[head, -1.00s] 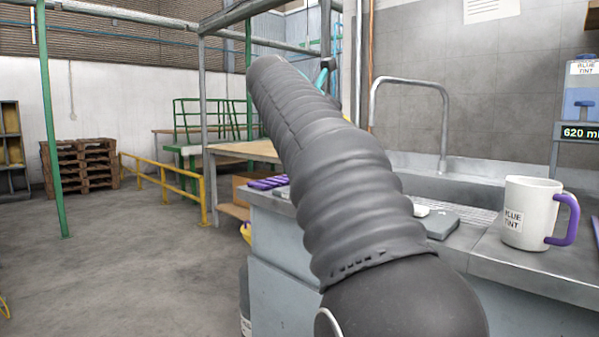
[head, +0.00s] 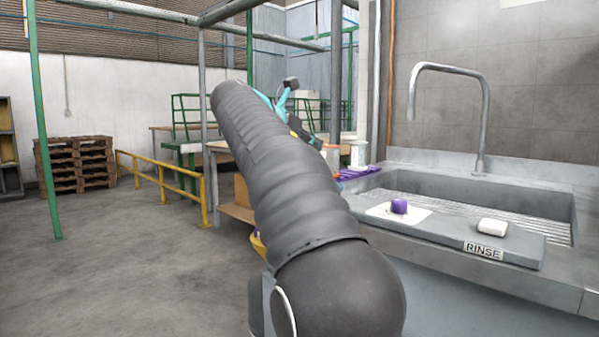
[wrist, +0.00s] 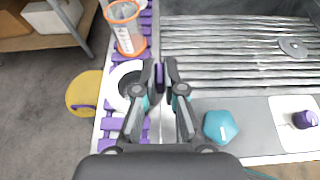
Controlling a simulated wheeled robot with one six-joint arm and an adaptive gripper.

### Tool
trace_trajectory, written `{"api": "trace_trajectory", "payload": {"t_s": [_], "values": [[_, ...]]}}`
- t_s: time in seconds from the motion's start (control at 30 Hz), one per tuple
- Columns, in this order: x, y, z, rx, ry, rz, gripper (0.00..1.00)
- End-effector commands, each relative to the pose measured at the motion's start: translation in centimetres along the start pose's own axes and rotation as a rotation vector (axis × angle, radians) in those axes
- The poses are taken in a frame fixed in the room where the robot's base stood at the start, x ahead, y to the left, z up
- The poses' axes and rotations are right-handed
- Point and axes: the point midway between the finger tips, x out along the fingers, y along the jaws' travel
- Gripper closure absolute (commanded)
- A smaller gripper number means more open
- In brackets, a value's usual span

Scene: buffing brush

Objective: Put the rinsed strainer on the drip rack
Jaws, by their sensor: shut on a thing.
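In the wrist view my gripper (wrist: 163,76) is shut on an upright purple handle. Beside the left finger is a white ring with a dark inside, which looks like the strainer (wrist: 117,76); the finger hides its join to the handle. In the head view the rack (head: 358,172) shows past my arm, which hides most of the gripper and the strainer.
A clear cup with orange rims (wrist: 127,30) stands on the rack's far part. The sink (head: 520,200) with its ribbed floor lies to the right. A teal piece (wrist: 221,126) and a purple knob on a white pad (wrist: 304,119) lie nearby. A yellow bucket (wrist: 84,92) is left of the rack.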

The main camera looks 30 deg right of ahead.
Motion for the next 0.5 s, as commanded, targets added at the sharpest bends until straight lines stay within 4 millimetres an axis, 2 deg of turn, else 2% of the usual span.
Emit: {"api": "trace_trajectory", "payload": {"t_s": [0.03,0.2,0.37,0.5], "values": [[0.1,1.1,-0.8,-0.002,0.001,0.001,1.0],[0.2,3.0,-1.9,0.0,0.0,0.001,1.0],[0.3,3.5,-2.5,0.0,0.0,0.0,1.0],[1.0,3.5,-4.0,-0.002,0.001,-0.001,1.0]]}}
